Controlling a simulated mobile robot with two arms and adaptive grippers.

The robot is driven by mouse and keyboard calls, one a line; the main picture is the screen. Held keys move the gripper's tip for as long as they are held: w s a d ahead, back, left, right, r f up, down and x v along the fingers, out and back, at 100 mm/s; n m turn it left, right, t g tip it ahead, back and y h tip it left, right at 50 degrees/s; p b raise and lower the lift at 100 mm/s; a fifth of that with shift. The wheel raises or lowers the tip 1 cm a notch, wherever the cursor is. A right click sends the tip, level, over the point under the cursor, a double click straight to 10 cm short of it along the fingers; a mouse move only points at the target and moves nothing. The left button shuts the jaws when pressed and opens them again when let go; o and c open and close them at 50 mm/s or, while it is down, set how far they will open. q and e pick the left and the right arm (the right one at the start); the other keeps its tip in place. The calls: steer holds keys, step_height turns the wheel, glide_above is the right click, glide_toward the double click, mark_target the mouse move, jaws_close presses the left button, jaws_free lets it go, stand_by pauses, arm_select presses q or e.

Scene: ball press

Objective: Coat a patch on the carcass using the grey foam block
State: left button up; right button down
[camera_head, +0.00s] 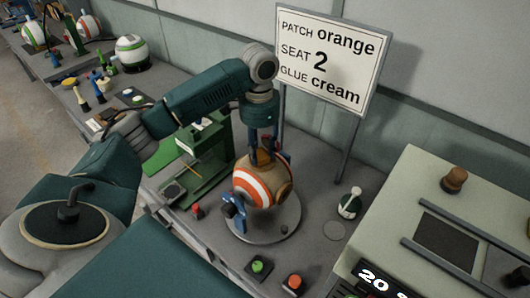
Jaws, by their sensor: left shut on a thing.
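The carcass (262,190), a ball with orange and white stripes and tan areas, sits on a round grey plate (282,224). Blue parts, such as a blue clamp (234,211), are at its side. My left gripper (264,150) points down from above, with its fingertips at the top of the ball. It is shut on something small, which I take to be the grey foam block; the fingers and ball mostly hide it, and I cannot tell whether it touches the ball. My right gripper is not in view.
A sign (325,62) reads patch orange, seat 2, glue cream. A green button (257,267) and a red button (294,283) are in front. A green stand (203,160) is left; a pale machine (400,200) is right.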

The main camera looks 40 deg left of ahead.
mark_target(270, 167)
arm_select(q)
steer(key=shift+w+a, duration=0.1)
steer(key=shift+a, duration=1.25)
steer(key=shift+a+f, duration=0.2)
steer(key=shift+s+d+f, duration=0.1)
steer(key=shift+s+d, duration=0.05)
steer(key=shift+d, duration=0.85)
steer(key=shift+s+d+f, duration=0.1)
steer(key=shift+s+d, duration=0.05)
steer(key=shift+d, duration=0.8)
steer(key=shift+d+r, duration=0.1)
steer(key=shift+d, duration=1.35)
steer(key=shift+r, duration=0.1)
step_height(270, 167, up, 6)
steer(key=shift+a, duration=0.25)
steer(key=shift+w+r, duration=0.1)
